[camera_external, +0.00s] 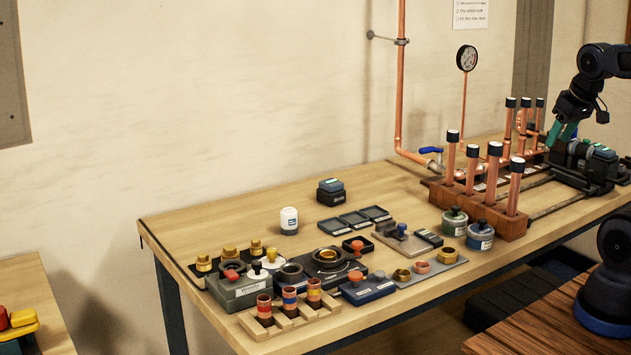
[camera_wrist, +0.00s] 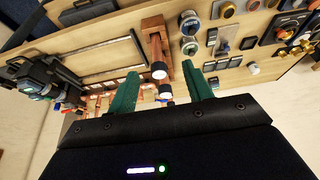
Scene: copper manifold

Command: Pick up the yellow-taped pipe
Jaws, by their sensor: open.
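I cannot make out a clearly yellow-taped pipe. Three short banded pipes stand in a light wooden rack (camera_external: 290,321) at the table's front: a left one (camera_external: 265,309), a middle one (camera_external: 289,300) and a right one (camera_external: 314,293). Their bands look red, blue and orange, too small to be sure of a yellow one. My gripper (camera_external: 563,133) is at the far right end of the table, well away from this rack. In the wrist view my gripper (camera_wrist: 161,88) is open, its green fingers apart. Dark-capped copper pipes (camera_wrist: 158,72) show between and beyond the fingers, with no contact visible.
Tall capped copper pipes (camera_external: 474,170) stand in a reddish wooden block (camera_external: 470,208) near my gripper. A black device (camera_external: 594,166) lies just below it. Jars, trays and fittings crowd the table's front; the back left of the tabletop (camera_external: 240,225) is clear.

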